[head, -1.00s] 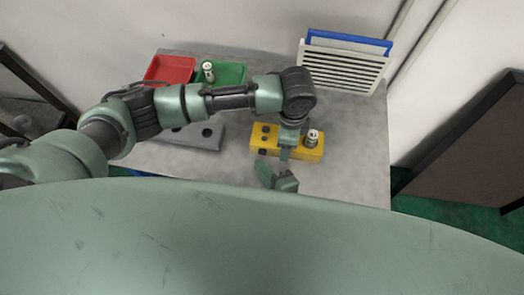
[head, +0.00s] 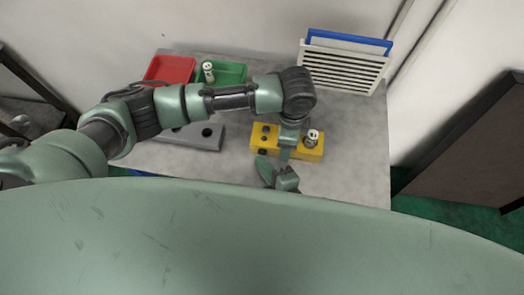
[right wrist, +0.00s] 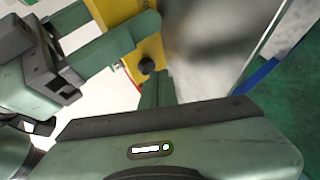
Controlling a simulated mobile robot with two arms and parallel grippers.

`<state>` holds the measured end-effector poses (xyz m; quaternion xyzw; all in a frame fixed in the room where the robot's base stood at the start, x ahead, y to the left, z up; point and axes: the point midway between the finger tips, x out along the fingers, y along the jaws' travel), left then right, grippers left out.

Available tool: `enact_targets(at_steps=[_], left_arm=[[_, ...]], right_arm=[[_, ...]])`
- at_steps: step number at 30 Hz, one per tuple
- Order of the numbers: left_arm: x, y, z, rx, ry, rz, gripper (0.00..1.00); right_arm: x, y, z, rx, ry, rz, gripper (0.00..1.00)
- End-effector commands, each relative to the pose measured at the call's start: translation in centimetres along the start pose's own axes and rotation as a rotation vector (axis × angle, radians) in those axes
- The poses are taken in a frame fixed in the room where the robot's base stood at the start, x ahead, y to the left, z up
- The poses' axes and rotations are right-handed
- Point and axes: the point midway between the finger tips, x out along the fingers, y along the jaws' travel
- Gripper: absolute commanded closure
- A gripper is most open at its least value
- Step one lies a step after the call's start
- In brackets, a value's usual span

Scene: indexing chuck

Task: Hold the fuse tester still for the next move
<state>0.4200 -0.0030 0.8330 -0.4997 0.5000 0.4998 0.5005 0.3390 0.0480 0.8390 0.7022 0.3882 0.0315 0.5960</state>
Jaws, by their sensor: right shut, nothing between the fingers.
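The fuse tester, taken to be the yellow block (head: 307,153), lies on the table with dark round openings at its left and a pale metal cylinder (head: 313,137) standing at its right. My left gripper (head: 286,149) comes down over its middle, one finger flat against the front face; the other finger is hidden behind. In the right wrist view this finger (right wrist: 115,45) crosses the yellow block (right wrist: 112,12). My right gripper (head: 266,168) is shut and empty just in front of the block's left part. In its wrist view a black knob (right wrist: 147,65) shows close beyond its finger.
A grey block (head: 196,137) with dark holes lies to the left. Behind it are a red tray (head: 168,70) and a green tray (head: 232,72) with a pale cylinder (head: 208,70). A white slatted rack (head: 345,70) stands at the back right. Table right of the tester is clear.

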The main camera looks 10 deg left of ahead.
Motion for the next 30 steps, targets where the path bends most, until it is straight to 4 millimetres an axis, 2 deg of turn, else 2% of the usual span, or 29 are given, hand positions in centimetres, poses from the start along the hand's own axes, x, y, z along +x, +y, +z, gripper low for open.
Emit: enact_targets(at_steps=[30], left_arm=[[-0.04,0.08,-0.05,0.0,0.001,0.002,0.88]], right_arm=[[0.74,0.56,0.62,-0.002,-0.002,0.001,1.0]])
